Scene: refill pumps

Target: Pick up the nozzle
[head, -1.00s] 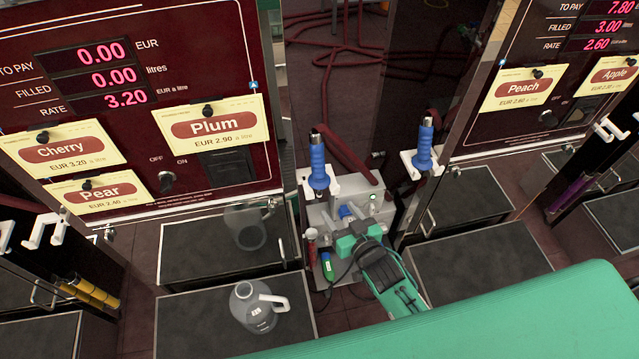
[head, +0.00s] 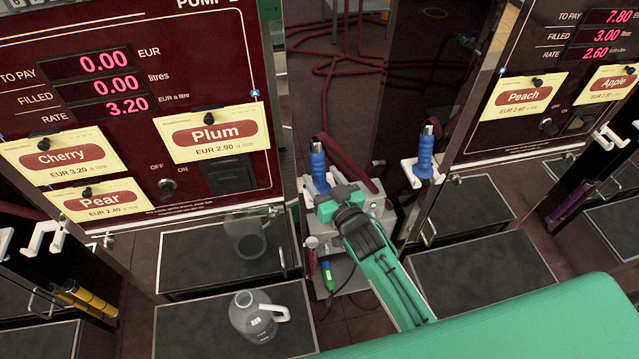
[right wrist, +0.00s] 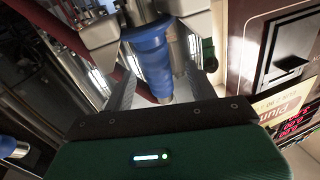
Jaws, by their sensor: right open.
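A blue-gripped nozzle (head: 318,165) stands upright in a white holder at the right edge of the left pump. My right gripper (head: 333,195) is open and right at this nozzle, covering its lower part in the head view. In the right wrist view the blue nozzle (right wrist: 150,58) lies between my open fingers; I cannot tell whether either finger touches it. A second blue nozzle (head: 424,155) hangs in a white holder on the right pump, and it shows at the left edge of the right wrist view (right wrist: 12,147). My left gripper is not in view.
A grey jug (head: 258,317) stands on a dark platform below the left pump. A grey box (head: 378,210) with cables is behind my right gripper. Red hoses (head: 340,75) lie on the floor behind.

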